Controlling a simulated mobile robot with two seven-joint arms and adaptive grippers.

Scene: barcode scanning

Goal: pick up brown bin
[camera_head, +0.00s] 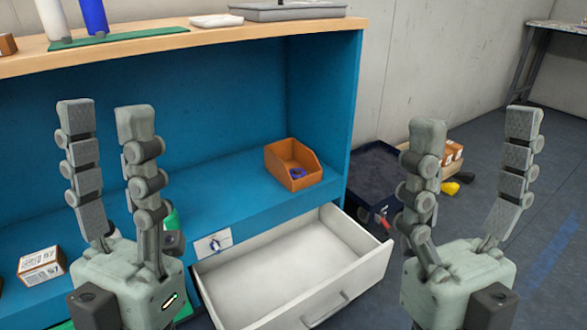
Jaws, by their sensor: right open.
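The brown bin (292,179) stands upright on the lower shelf of the blue cabinet, near its right wall. My right gripper (475,122) is at the right, fingers spread wide and empty. Both grippers are apart from the bin, which shows between them and farther back.
An open white drawer (285,265) juts out below the shelf. A small box (41,265) sits at the left. A dark blue crate (372,180) stands on the floor beside the cabinet. The wooden top (190,38) of the cabinet lies above the bin.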

